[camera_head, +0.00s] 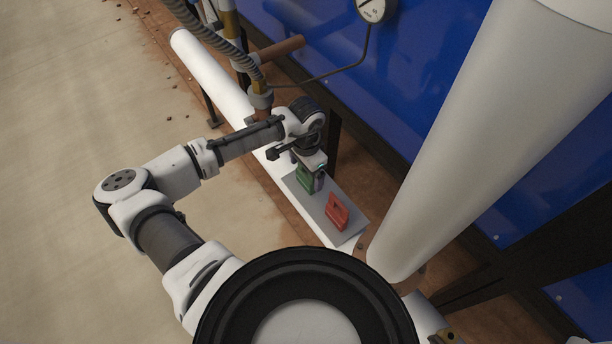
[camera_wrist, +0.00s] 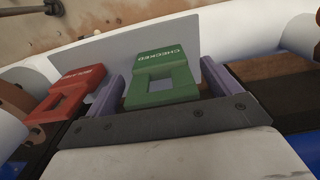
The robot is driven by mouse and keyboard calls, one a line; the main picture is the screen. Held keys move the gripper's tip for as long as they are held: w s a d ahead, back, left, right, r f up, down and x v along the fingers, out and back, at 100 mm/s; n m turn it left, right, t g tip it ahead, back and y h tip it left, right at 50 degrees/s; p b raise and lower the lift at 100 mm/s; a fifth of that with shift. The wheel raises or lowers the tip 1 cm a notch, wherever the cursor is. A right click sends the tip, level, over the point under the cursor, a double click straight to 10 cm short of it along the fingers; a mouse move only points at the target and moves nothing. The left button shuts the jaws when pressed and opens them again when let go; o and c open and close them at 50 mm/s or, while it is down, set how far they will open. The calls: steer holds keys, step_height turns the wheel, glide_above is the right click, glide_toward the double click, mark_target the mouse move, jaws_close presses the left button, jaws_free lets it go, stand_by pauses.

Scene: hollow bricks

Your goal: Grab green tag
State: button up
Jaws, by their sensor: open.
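The green tag (camera_wrist: 160,76) is marked "CHECKED" and has a square hole. In the wrist view it stands between the two fingers of my gripper (camera_wrist: 160,94), with a finger on each side. The jaws are open, and I cannot tell whether either finger touches it. In the head view the green tag (camera_head: 305,180) is partly hidden by my gripper (camera_head: 316,182), which is over it from above. A red tag (camera_head: 337,212) of similar shape is beside it on the same grey plate (camera_head: 353,233). The red tag also shows left of the fingers in the wrist view (camera_wrist: 68,92).
The grey plate lies on a white horizontal pipe (camera_head: 215,75). A thick white column (camera_head: 470,130) rises to the right. Blue panels (camera_head: 310,45), a hose and a gauge (camera_head: 373,8) are behind. Open floor (camera_head: 70,110) lies to the left.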

steer(key=shift+f, duration=0.15)
steer(key=c, duration=1.1)
